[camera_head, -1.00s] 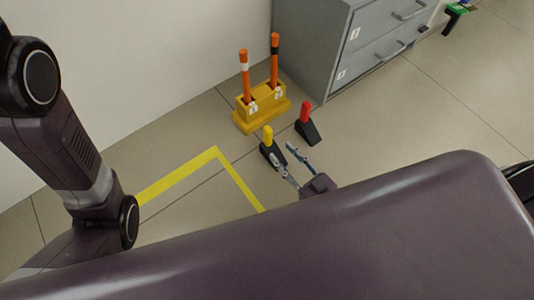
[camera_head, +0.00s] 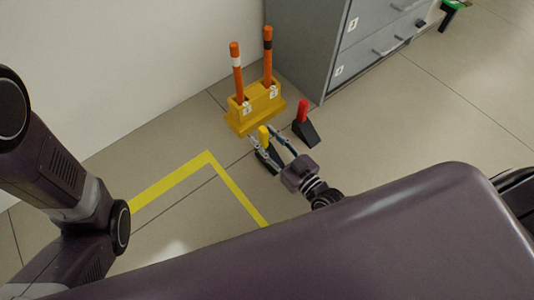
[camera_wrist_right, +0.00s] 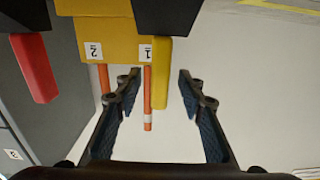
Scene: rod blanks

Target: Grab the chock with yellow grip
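The chock with yellow grip (camera_head: 263,136) stands on the floor in front of the yellow stand. Its black wedge body (camera_head: 268,160) is partly covered by my gripper. My right gripper (camera_head: 266,133) is open, its fingers one on each side of the yellow grip. In the right wrist view, the yellow grip (camera_wrist_right: 161,72) shows upside down between the two spread fingers (camera_wrist_right: 159,85), with a gap on each side. A second chock with a red grip (camera_head: 302,112) stands just to the right; it also shows in the wrist view (camera_wrist_right: 36,70). My left gripper is out of view.
The yellow stand (camera_head: 237,122) holds two orange rods (camera_head: 237,70) behind the chocks. A grey drawer cabinet (camera_head: 310,45) stands behind right. Yellow tape (camera_head: 235,187) marks the floor at left. The floor right of the red-grip chock is clear.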

